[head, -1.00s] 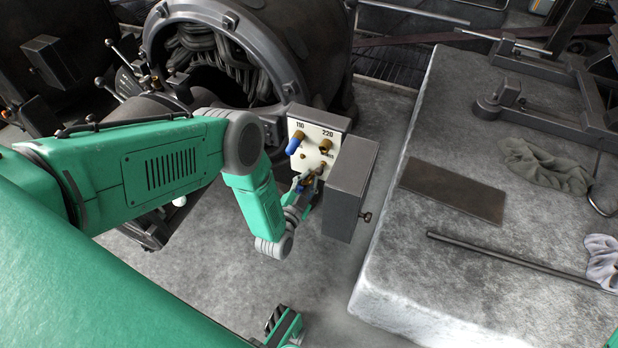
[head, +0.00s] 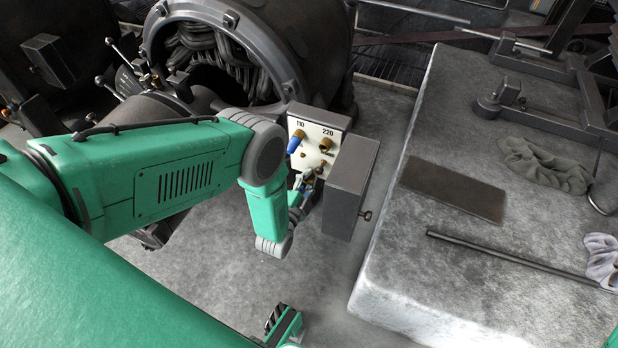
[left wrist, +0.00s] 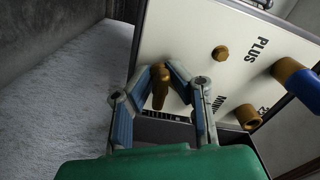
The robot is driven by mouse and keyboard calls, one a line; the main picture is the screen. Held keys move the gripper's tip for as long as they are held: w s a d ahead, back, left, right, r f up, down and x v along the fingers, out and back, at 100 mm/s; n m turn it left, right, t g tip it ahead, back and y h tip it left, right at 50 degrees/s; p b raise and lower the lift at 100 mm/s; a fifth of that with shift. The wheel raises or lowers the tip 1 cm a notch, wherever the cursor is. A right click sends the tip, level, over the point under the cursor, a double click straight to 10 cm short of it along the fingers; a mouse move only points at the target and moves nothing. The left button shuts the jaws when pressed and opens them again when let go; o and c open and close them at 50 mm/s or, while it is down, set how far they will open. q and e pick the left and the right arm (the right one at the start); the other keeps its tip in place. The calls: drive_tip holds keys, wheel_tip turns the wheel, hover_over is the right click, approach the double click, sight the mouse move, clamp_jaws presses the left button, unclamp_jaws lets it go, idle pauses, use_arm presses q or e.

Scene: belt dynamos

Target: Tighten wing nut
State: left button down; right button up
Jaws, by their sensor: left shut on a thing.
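A brass wing nut (left wrist: 159,92) sits on the white terminal panel (left wrist: 185,45), beside the PLUS and MINUS lettering. My left gripper (left wrist: 161,76) is shut on it, with one blue-grey finger on each side. In the head view my left gripper (head: 306,181) reaches the lower part of the panel (head: 310,134), next to the grey box. The wing nut is mostly hidden there by the fingers. How far the nut is screwed down cannot be told.
A blue-capped terminal (head: 295,142) and a brass terminal (head: 325,145) stand on the panel under 110 and 220. A grey box (head: 347,190) juts out close to the gripper's right. A stone slab (head: 400,270) with a rod and cloths lies further right.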

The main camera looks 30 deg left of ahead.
use_arm(q)
drive_tip(key=shift+s+d+f, duration=0.2)
drive_tip(key=shift+s+f, duration=0.05)
drive_tip(key=shift+f, duration=0.05)
drive_tip(key=c, duration=1.5)
unclamp_jaws()
drive_tip(key=shift+w+r, duration=0.1)
drive_tip(key=s, duration=1.2)
drive_tip(key=shift+d, duration=0.3)
drive_tip(key=shift+w, duration=0.1)
